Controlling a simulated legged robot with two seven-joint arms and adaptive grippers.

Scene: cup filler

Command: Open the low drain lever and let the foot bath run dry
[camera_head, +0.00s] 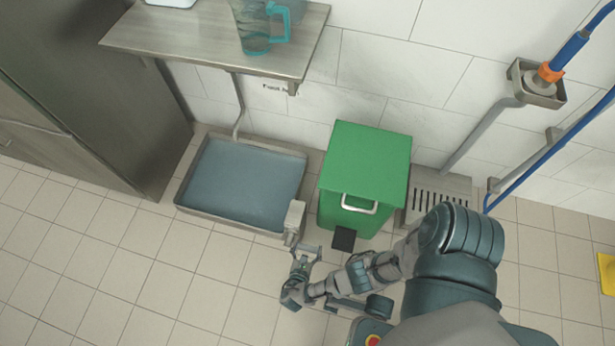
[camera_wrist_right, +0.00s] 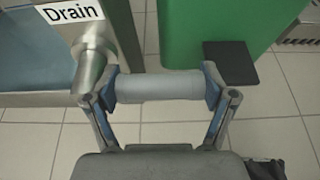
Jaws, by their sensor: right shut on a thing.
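The foot bath (camera_head: 228,222) is a shallow metal basin on the floor, with blue-grey water (camera_head: 245,182) in it. At its front right corner is a drain fitting (camera_head: 294,220), which also shows in the wrist view (camera_wrist_right: 92,58) below a "Drain" label (camera_wrist_right: 72,12). The lever's grey cylindrical handle (camera_wrist_right: 160,87) extends sideways from the fitting. My right gripper (camera_head: 304,252) is low by that corner, its fingers (camera_wrist_right: 160,92) shut on the handle's two ends. My left gripper is out of view.
A green pedal bin (camera_head: 365,165) with a black pedal (camera_head: 343,239) stands just right of the foot bath, close to my right arm. A metal shelf (camera_head: 190,40) holding a jug (camera_head: 256,35) is above. Tiled floor in front is clear.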

